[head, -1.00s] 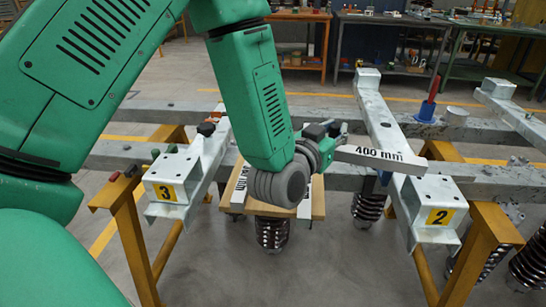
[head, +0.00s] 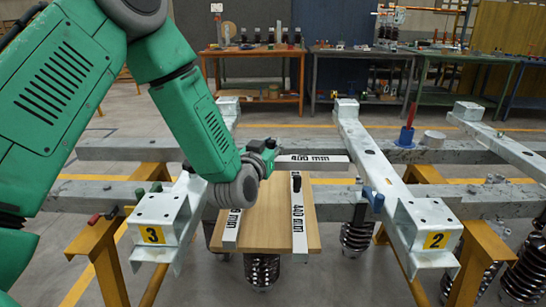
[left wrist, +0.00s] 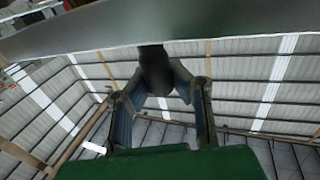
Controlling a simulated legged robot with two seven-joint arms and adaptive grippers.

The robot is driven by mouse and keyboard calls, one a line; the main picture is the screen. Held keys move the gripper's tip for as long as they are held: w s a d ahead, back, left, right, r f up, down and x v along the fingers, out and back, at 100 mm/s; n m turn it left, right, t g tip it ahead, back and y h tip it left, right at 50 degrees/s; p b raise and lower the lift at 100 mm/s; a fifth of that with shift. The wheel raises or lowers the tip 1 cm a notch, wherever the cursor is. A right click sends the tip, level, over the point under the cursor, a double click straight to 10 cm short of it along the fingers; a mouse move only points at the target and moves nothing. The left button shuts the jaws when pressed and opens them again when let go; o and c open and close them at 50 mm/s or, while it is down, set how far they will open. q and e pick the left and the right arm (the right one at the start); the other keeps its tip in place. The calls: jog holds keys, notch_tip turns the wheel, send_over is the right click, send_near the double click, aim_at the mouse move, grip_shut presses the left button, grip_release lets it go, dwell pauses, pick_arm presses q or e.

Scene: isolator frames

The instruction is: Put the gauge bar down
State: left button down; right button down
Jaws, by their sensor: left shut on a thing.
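The gauge bar marked 400 mm (head: 318,159) is a pale grey bar lying crosswise in the head view. My left gripper (head: 270,153) is shut on it near its left end. In the left wrist view the bar (left wrist: 110,36) crosses the top, and the fingers (left wrist: 160,88) close around a dark knob beneath it. In the head view the bar appears at the far edge of a wooden board (head: 268,222); I cannot tell whether it touches. Two similar bars lie on the board: a left one (head: 232,228) and a right one marked 440 mm (head: 299,225). My right gripper is not in view.
Galvanised beams with plates numbered 3 (head: 152,234) and 2 (head: 436,240) flank the board on yellow trestles. A blue holder with a red handle (head: 405,136) stands on the rear beam. Bare board shows between its two bars.

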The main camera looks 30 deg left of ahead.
pick_arm(q)
jog(key=f, duration=0.1)
jog(key=a+f, duration=0.1)
jog(key=f, duration=0.1)
jog(key=shift+a, duration=0.1)
jog(key=shift+d+r, duration=0.15)
jog(key=shift+d, duration=0.35)
jog(key=shift+d+b, duration=0.35)
jog(key=shift+b, duration=0.05)
jog(key=c, duration=1.5)
grip_release()
jog(key=shift+c, duration=0.2)
jog(key=shift+a+f, duration=0.35)
jog(key=shift+a, duration=0.3)
jog(key=shift+d+r, duration=0.15)
jog(key=shift+r, duration=0.05)
jog(key=shift+s+d+r, duration=0.15)
jog(key=shift+s+d, duration=0.05)
jog(key=shift+d, duration=0.05)
jog(key=p+v, duration=0.1)
jog(key=v, duration=1)
jog(key=shift+s, duration=0.3)
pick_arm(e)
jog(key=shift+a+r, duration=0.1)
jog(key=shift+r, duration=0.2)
